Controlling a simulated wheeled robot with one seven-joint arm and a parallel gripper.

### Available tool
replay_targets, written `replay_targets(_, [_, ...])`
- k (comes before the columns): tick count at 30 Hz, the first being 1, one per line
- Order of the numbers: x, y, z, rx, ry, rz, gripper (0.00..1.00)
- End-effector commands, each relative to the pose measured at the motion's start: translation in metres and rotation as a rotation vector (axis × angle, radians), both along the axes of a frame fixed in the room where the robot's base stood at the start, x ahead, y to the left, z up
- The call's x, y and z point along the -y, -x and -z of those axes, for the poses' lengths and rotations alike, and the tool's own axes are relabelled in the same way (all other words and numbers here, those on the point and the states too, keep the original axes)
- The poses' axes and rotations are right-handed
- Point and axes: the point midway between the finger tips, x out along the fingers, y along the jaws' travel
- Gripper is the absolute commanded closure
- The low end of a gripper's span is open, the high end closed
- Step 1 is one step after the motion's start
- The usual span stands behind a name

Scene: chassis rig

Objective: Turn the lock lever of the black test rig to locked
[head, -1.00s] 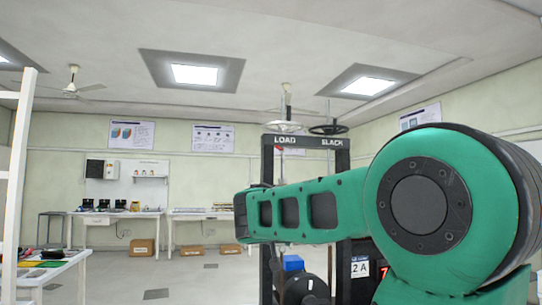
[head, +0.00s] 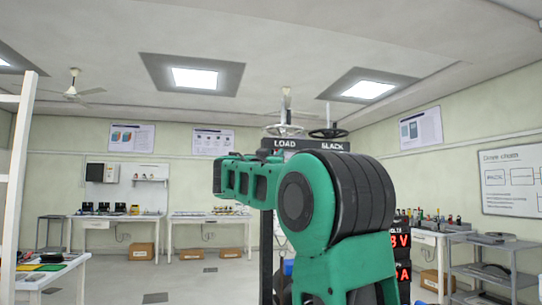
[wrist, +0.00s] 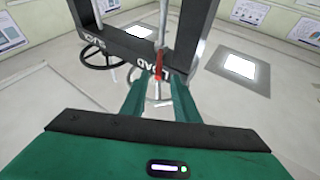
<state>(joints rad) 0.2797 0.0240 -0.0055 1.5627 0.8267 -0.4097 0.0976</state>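The black test rig (head: 322,145) stands ahead in the head view, its top beam marked LOAD and SLACK. My arm hides most of it below. In the wrist view the rig's black beam (wrist: 115,38) appears upside down. A small red part (wrist: 158,68), which looks like the lock lever, sits by the LOAD lettering beside a metal rod (wrist: 164,22). My gripper (wrist: 158,82) is open, its two green fingers apart. The red part lies in line with the gap between the fingertips; I cannot tell whether it is between them. Nothing is held.
A pale handwheel (head: 284,130) and a black handwheel (head: 328,133) stand on top of the beam. The black one also shows in the wrist view (wrist: 97,53). A white upright frame (head: 20,170) is at left; a grey shelf cart (head: 490,265) is at right.

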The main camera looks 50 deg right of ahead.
Motion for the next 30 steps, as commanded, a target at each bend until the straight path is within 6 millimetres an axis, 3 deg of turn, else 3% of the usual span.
replay_targets(7, [0.027,-0.013,-0.011,-0.001,-0.001,0.002,0.72])
replay_targets(19, [0.032,-0.016,-0.014,-0.002,-0.001,0.000,0.72])
replay_targets(20, [0.032,-0.016,-0.014,-0.002,-0.001,0.000,0.74])
replay_targets(23, [0.032,-0.016,-0.014,-0.002,-0.001,-0.001,0.98])
replay_targets(30, [0.031,-0.018,-0.014,-0.002,0.000,-0.004,1.00])
